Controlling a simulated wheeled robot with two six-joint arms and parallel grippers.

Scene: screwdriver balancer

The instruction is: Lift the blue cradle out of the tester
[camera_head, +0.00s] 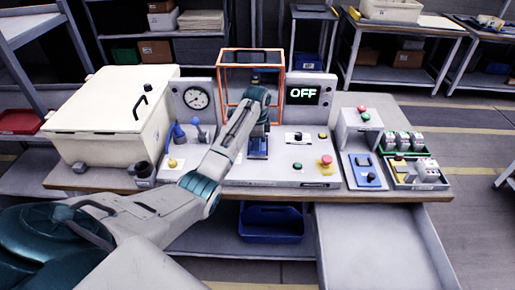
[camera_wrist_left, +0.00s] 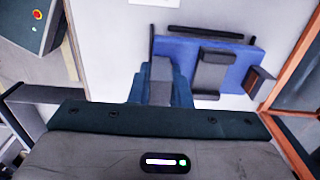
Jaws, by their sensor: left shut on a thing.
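The tester (camera_head: 235,172) is a light panel with a round gauge, a display reading OFF and an orange-framed guard (camera_head: 222,84). The blue cradle (camera_head: 257,153) shows just below my left gripper (camera_head: 258,136), in front of the guard. In the left wrist view the cradle (camera_wrist_left: 237,58) is a blue plate with dark blocks on it. My left gripper (camera_wrist_left: 158,82) is shut on its near side there. Whether the cradle still touches the tester is hard to tell. My right gripper is in neither view.
A cream lidded box (camera_head: 105,118) stands left of the tester. Blue-handled levers (camera_head: 178,132), a red emergency button (camera_head: 326,160) and a green tray (camera_head: 405,142) of switches are close by. An open drawer (camera_head: 375,245) and a blue bin (camera_head: 270,223) sit below.

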